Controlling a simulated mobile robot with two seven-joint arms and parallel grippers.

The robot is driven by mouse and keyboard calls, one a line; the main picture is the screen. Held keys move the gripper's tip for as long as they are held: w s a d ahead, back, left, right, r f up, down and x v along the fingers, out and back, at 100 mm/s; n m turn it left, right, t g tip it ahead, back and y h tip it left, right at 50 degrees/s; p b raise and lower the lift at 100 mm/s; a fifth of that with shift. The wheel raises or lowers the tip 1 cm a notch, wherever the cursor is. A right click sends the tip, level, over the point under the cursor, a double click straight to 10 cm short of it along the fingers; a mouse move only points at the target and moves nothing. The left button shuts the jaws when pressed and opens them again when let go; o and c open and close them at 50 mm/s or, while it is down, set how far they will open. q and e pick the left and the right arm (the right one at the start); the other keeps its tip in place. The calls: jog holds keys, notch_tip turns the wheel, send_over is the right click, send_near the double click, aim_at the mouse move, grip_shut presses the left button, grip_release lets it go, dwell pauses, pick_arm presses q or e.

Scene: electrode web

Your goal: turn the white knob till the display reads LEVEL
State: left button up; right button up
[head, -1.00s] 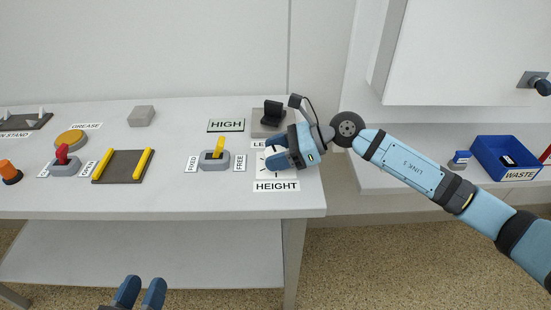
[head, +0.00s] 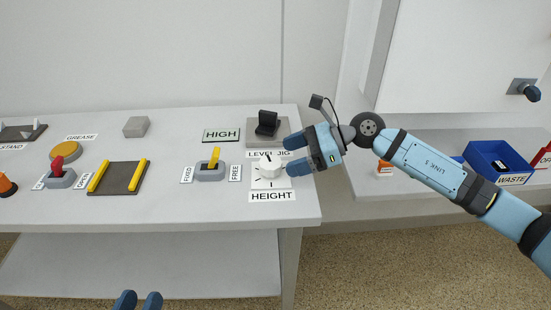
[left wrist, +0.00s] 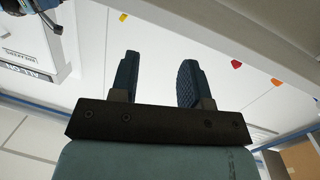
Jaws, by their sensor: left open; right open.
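The white knob (head: 269,165) sits on a white dial plate with tick marks, above the HEIGHT label (head: 271,196) near the table's right end. The display (head: 221,134) behind it to the left reads HIGH. My right gripper (head: 290,155) is open and just right of the knob, its blue fingers pointing left; I cannot tell whether a fingertip touches it. My left gripper (head: 138,300) is at the bottom edge of the head view, open and empty, away from the table top. Its fingers also show spread in the left wrist view (left wrist: 156,80).
The LEVEL JIG block (head: 267,125) stands behind the knob. A yellow FIXED/FREE switch (head: 213,162) is left of it. A red lever (head: 58,164), a tray with yellow rails (head: 118,178) and a grey block (head: 136,127) lie further left. A blue WASTE bin (head: 486,158) is at right.

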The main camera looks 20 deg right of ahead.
pick_arm(q)
jog(key=shift+s+a+f+g+y+p, duration=0.15)
jog(key=shift+a+f+g+y, duration=0.1)
jog(key=shift+f, duration=0.3)
jog(key=shift+s+a+f+g+y+p, duration=0.15)
jog(key=shift+f+g, duration=0.1)
jog(key=shift+f, duration=0.3)
pick_arm(e)
jog(key=v, duration=0.8)
pick_arm(q)
jog(key=shift+w+r, duration=0.15)
jog(key=shift+r, duration=0.05)
